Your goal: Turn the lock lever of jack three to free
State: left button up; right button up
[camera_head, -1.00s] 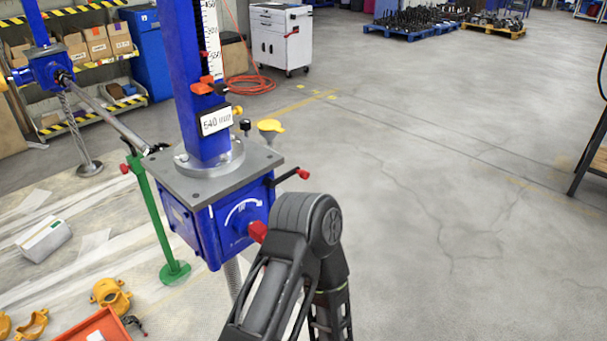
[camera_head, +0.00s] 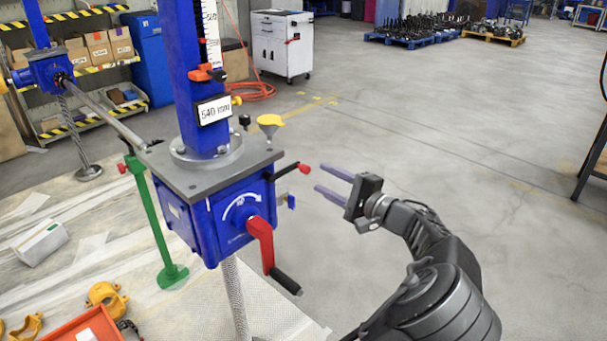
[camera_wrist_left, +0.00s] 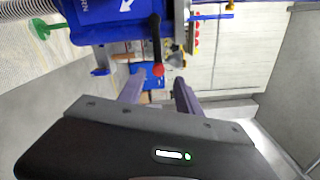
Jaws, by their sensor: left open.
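The blue jack housing (camera_head: 215,215) stands in the middle of the head view, with a grey top plate and a "540 mm" label (camera_head: 214,109) on its column. A short black lever with a red knob (camera_head: 303,168) sticks out from its right side; it also shows in the wrist view (camera_wrist_left: 157,71). I cannot read a jack number. My left gripper (camera_head: 319,178) is open and empty, its two fingers pointing at the lever from the right, just short of the knob. In the wrist view the knob appears between the fingers (camera_wrist_left: 159,78). My right gripper is not in view.
A red crank arm (camera_head: 261,243) with a black handle hangs on the housing front. A green stand (camera_head: 155,225) and a shaft (camera_head: 115,118) lie left.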

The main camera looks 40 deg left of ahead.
aim_at(308, 170)
pick_arm(q)
jog(key=shift+a, duration=0.15)
jog(key=a, duration=0.5)
jog(key=a+p, duration=0.1)
jog(key=a, duration=0.1)
jog(key=shift+w+a+f, duration=0.1)
jog(key=shift+w+a, duration=0.2)
jog(key=c, duration=0.9)
dwell(0.9)
